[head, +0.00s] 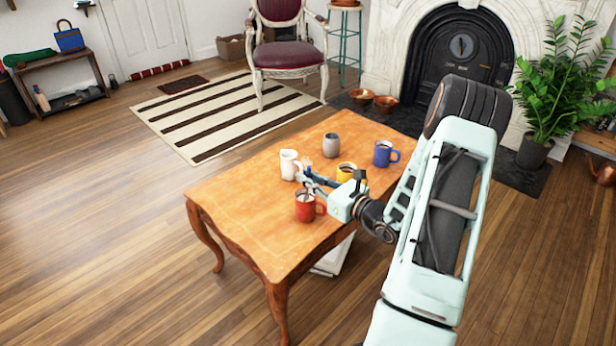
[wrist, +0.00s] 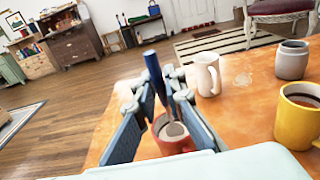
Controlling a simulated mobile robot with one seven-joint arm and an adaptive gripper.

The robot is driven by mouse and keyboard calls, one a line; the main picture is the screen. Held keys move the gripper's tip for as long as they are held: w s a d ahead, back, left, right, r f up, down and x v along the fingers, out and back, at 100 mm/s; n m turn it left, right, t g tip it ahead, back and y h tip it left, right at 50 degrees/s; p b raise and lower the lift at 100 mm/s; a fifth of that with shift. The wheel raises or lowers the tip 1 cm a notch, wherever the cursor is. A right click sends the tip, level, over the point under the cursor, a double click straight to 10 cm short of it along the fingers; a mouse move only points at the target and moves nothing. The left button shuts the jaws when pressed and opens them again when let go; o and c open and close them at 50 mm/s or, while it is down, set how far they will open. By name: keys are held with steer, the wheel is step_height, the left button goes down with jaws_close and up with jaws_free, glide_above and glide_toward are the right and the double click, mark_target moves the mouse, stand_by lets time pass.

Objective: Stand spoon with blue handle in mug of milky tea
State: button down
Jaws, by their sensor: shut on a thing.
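My gripper (wrist: 167,88) is shut on the spoon with the blue handle (wrist: 152,66). The handle rises above the fingers, slightly tilted, and the metal bowl hangs below them. In the wrist view the bowl overlaps the opening of a red mug (wrist: 176,146); I cannot tell whether it is inside or in front of it. In the head view my gripper (head: 320,182) is just above and behind the red mug (head: 305,211), which holds something brown. A yellow mug (head: 346,172) with a brown drink stands beside my gripper. I cannot tell for sure which drink is milky tea.
A white mug (head: 289,164), a grey cup (head: 331,145) and a blue mug (head: 383,153) stand close by on the wooden table (head: 250,205). The table's left part is clear. A chair (head: 287,60) and a fireplace are behind.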

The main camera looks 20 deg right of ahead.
steer(key=shift+f+b, duration=1.1)
steer(key=shift+f, duration=0.6)
steer(key=c, duration=1.9)
jaws_free()
steer(key=shift+c, duration=0.2)
steer(key=shift+o, duration=0.5)
steer(key=o, duration=0.4)
steer(key=shift+r+p, duration=3.55)
steer(key=shift+r, duration=1)
